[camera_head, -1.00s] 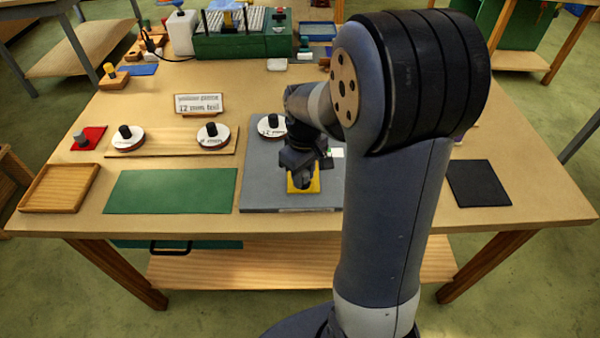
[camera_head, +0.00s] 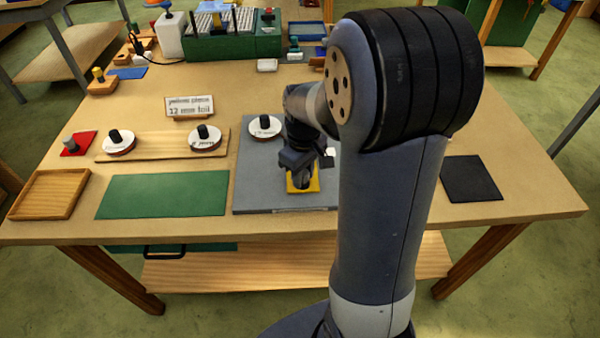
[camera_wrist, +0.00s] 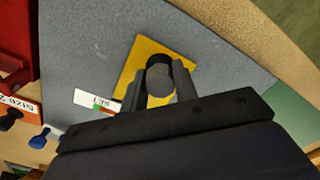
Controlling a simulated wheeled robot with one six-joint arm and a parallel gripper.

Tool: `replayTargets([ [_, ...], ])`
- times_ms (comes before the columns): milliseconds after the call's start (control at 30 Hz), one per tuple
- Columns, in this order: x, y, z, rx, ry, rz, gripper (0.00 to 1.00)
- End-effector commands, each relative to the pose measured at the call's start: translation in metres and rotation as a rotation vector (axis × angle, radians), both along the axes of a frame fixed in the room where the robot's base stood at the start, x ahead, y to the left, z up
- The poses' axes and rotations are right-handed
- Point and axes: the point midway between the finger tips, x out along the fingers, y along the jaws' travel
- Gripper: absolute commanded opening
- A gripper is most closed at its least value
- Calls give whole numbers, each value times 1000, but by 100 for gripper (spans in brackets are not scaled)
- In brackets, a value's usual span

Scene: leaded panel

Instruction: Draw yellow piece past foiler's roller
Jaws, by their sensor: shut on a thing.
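The yellow piece (camera_head: 311,184) lies on the grey board (camera_head: 250,190) near the table's front edge. It also shows in the wrist view (camera_wrist: 139,60), with a dark round knob (camera_wrist: 158,76) on top. My gripper (camera_head: 299,180) is over the piece, its fingers on both sides of the knob, shut on it. One white spool (camera_head: 265,127) sits at the back of the grey board, its label partly unreadable. In the wrist view a white label reading SET (camera_wrist: 98,100) lies beside the yellow piece. The foiler's roller is not clearly seen; my arm hides part of the board's right side.
Two spools (camera_head: 119,142) (camera_head: 205,138) stand on a wooden strip behind a green mat (camera_head: 163,195). A sign reading 12 mm foil (camera_head: 190,106) stands behind. A wooden tray (camera_head: 50,194) is at left, a black mat (camera_head: 471,179) at right. A green machine (camera_head: 230,47) stands at the back.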

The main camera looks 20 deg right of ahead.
Motion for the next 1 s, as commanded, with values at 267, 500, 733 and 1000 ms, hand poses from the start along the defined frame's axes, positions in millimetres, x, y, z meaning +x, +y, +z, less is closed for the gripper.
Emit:
replayTargets([
  [267, -2, -9, 0, 0, -1, -1, 8],
  [500, -3, -16, 1, 0, -4, -1, 8],
  [733, -4, -20, 1, -1, -5, -1, 8],
  [1000, -3, -20, 1, -1, -6, -1, 8],
])
